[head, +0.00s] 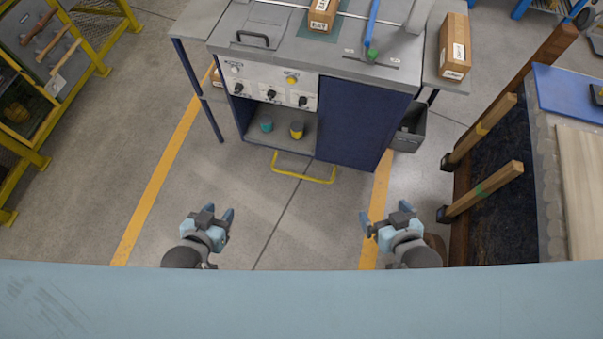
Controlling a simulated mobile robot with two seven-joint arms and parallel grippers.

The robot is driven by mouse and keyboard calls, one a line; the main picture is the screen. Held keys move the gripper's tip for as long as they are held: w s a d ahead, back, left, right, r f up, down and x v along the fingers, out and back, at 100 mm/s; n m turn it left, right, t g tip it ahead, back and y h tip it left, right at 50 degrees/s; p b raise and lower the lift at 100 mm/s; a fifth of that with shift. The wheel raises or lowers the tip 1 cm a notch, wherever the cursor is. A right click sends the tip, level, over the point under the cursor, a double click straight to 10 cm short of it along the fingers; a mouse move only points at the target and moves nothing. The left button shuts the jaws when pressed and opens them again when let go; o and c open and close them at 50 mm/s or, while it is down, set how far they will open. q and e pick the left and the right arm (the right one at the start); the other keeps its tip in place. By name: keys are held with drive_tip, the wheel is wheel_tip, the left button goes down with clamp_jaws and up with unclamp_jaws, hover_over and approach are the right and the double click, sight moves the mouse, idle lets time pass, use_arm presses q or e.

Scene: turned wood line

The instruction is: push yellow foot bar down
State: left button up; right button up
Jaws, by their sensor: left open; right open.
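The yellow foot bar (304,178) is a thin bent bar low at the front of the grey and blue machine cabinet (363,125), just above the floor. My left gripper (213,212) is open and empty, below and to the left of the bar in the head view. My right gripper (385,215) is open and empty, below and to the right of the bar. Both grippers are apart from the bar and the cabinet.
The cabinet has a control panel (270,85) with knobs and an open shelf holding a teal pot (266,125) and a yellow pot (297,130). A grey bin (409,128) stands at its right. A yellow-framed rack (45,90) is left, wooden posts (485,190) right. Floor between is clear.

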drive_tip(key=shift+c, duration=0.2)
clamp_jaws()
idle(1.5)
